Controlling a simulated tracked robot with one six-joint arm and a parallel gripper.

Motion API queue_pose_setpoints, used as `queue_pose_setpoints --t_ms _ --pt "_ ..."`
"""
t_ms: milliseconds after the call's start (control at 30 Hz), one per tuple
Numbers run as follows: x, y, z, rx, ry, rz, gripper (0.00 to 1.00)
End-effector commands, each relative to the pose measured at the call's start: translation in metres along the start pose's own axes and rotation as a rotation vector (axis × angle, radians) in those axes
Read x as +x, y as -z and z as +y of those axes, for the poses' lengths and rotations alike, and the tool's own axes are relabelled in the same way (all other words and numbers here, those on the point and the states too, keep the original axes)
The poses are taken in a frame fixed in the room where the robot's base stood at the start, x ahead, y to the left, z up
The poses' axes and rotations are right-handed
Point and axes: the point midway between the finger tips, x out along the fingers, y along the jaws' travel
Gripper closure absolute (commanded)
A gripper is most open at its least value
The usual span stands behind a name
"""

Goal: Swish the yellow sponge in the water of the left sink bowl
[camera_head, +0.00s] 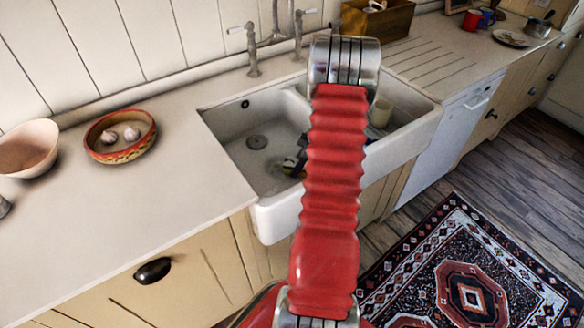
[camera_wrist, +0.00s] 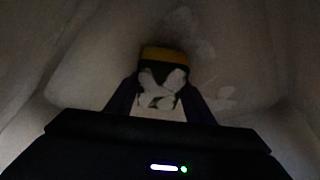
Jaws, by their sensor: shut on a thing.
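I cannot make out a water surface clearly. My gripper (camera_head: 292,166) is low inside this bowl, partly hidden behind my red arm in the head view. In the dark wrist view my gripper (camera_wrist: 162,78) is shut on the yellow sponge (camera_wrist: 163,55), whose top edge shows beyond the fingers. The pale bowl walls surround it. I cannot tell whether the sponge touches the bowl floor.
The right bowl holds a pale cup (camera_head: 381,112). A tap (camera_head: 276,38) stands behind the sink. A patterned bowl (camera_head: 121,137) with garlic and a pinkish bowl (camera_head: 28,148) stand on the left worktop. A wooden box (camera_head: 380,20) stands behind the drainer grooves.

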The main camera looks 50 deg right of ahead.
Motion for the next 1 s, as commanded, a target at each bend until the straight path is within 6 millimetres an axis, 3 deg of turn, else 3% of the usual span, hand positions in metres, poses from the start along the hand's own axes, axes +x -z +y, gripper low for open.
queue_pose_setpoints --t_ms 67,1000 --pt "-0.001 -0.002 0.002 -0.001 0.001 0.000 0.72" --pt "0.021 0.049 -0.059 -0.002 0.002 0.000 0.72"
